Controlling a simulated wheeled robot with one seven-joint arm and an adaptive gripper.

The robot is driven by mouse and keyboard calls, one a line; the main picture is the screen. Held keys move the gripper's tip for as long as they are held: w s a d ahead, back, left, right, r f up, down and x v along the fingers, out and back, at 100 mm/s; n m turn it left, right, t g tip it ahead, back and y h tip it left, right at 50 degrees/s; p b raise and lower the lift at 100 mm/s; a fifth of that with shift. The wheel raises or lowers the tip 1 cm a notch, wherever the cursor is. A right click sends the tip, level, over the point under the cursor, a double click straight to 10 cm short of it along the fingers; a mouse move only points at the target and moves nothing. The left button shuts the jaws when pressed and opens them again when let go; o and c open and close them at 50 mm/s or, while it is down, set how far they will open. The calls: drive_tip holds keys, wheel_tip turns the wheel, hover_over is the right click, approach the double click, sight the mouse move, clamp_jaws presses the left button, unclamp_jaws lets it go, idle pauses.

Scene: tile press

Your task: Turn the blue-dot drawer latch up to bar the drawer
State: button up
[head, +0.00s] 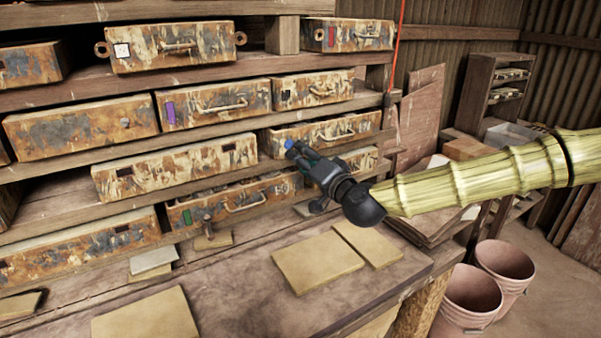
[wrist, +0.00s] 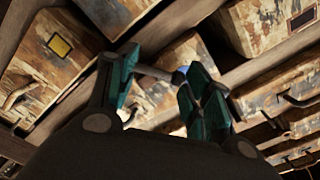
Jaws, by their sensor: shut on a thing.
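The blue dot (head: 289,144) shows at my fingertips in the head view, at the left front of a rusty, paint-worn drawer (head: 345,129) with a pale handle. My gripper (head: 293,152) reaches this drawer front from the right. In the wrist view the blue dot (wrist: 181,72) is partly hidden by the right teal finger. A thin grey bar, the latch (wrist: 152,72), lies between the fingers of my gripper (wrist: 155,88), which are closed on it. The latch's exact angle and its far end are hard to see.
A drawer with a green label (head: 240,200) stands pulled out below, its top open. Other rusty drawers fill the wooden shelves. Flat tan tiles (head: 317,262) lie on the bench (head: 240,280). A red cord (head: 398,45) hangs right of the shelves. Pink buckets (head: 470,295) stand at lower right.

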drive_tip(key=m+b, duration=0.1)
drive_tip(key=m, duration=0.1)
drive_tip(key=d+m+b, duration=0.1)
drive_tip(key=m+b, duration=0.1)
drive_tip(key=m, duration=0.1)
drive_tip(key=w+d+f+m+b, duration=0.1)
drive_tip(key=m+b, duration=0.1)
drive_tip(key=shift+w+d, duration=0.1)
drive_tip(key=shift+m, duration=0.3)
idle(0.3)
drive_tip(key=o, duration=1)
drive_tip(key=shift+o, duration=1.3)
drive_tip(key=shift+f, duration=0.1)
drive_tip(key=shift+r, duration=0.4)
